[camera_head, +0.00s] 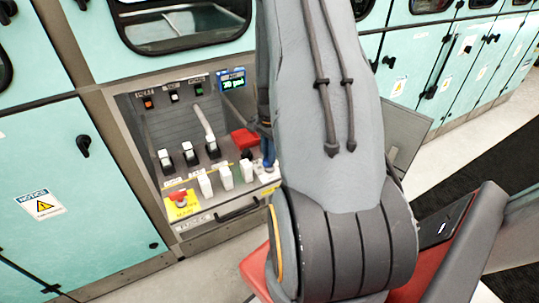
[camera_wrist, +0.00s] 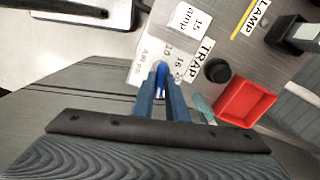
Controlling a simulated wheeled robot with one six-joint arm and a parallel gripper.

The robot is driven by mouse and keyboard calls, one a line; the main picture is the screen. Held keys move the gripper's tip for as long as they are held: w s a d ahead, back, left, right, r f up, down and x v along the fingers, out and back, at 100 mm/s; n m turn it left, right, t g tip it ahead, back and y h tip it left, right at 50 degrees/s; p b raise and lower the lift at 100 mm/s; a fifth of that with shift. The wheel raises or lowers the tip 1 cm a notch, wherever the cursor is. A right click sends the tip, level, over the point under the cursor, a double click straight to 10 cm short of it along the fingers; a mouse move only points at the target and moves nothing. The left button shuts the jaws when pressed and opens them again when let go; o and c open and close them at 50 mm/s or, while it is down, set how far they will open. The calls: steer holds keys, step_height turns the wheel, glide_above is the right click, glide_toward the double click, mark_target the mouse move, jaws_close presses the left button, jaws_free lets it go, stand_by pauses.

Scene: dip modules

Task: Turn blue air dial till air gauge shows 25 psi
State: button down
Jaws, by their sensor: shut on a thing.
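The blue air dial (camera_wrist: 161,70) shows in the wrist view as a small blue tip on a white scale plate (camera_wrist: 149,58) with printed numbers. My gripper (camera_wrist: 161,84) has its two blue-grey fingers closed around the dial, which hides most of it and its pointer. In the head view my arm covers much of the right side of the panel. The air gauge (camera_head: 233,80) is a small blue screen at the panel's upper right. It shows a psi number that is too small to read surely.
A red block-like part (camera_wrist: 245,102) and a black round knob (camera_wrist: 217,70) lie close to the right of my fingers in the wrist view. The panel also holds several levers, white switches and a red emergency button (camera_head: 180,197) on yellow.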

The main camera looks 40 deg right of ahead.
steer(key=n, duration=0.5)
steer(key=shift+n+p, duration=0.3)
steer(key=shift+p, duration=0.05)
stand_by(0.4)
steer(key=c, duration=1.8)
jaws_free()
steer(key=shift+o, duration=0.2)
steer(key=shift+r+b, duration=0.8)
steer(key=shift+r, duration=3.1)
